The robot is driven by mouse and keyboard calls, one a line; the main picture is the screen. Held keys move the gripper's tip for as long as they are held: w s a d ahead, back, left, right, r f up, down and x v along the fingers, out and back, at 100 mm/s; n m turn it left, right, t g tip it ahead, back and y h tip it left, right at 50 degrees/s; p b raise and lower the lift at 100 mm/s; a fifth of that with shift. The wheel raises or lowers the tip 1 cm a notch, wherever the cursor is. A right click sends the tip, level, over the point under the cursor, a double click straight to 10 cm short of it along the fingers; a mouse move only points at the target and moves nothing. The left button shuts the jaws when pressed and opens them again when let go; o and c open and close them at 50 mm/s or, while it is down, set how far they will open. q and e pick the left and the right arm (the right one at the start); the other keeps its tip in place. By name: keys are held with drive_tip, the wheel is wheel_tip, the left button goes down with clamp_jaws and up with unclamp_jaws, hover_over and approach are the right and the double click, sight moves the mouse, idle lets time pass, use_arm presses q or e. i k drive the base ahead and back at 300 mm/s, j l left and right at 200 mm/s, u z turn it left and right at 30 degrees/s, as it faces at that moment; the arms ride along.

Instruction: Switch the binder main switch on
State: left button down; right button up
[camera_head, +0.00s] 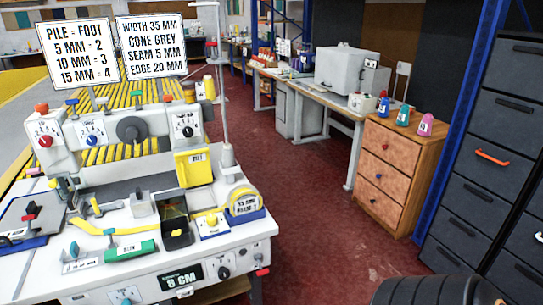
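The binder (115,135) is a white machine on a white bench at the left. Its upper body carries a red-centred dial (45,141), a blue-centred dial (92,139), a large dark round knob (131,130) and a black-pointer dial (187,131). The bench front has a black rotary knob (224,272), a teal knob (125,301) and a red part (262,271) at its right corner. The labels are too small to read, so I cannot tell which control is the main switch or its state. Neither gripper shows.
Two sign boards (78,53) stand behind the binder. A wooden drawer unit (397,165) with coloured cones on top, dark drawers (482,158) and a long side table (318,92) line the right. The red floor (310,235) between is clear.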

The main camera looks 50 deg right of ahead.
sight(262, 273)
drive_tip(key=k+l+z, duration=0.45)
drive_tip(key=l+z, duration=0.2)
drive_tip(key=k+l+z, duration=0.15)
drive_tip(key=l+z, duration=0.15)
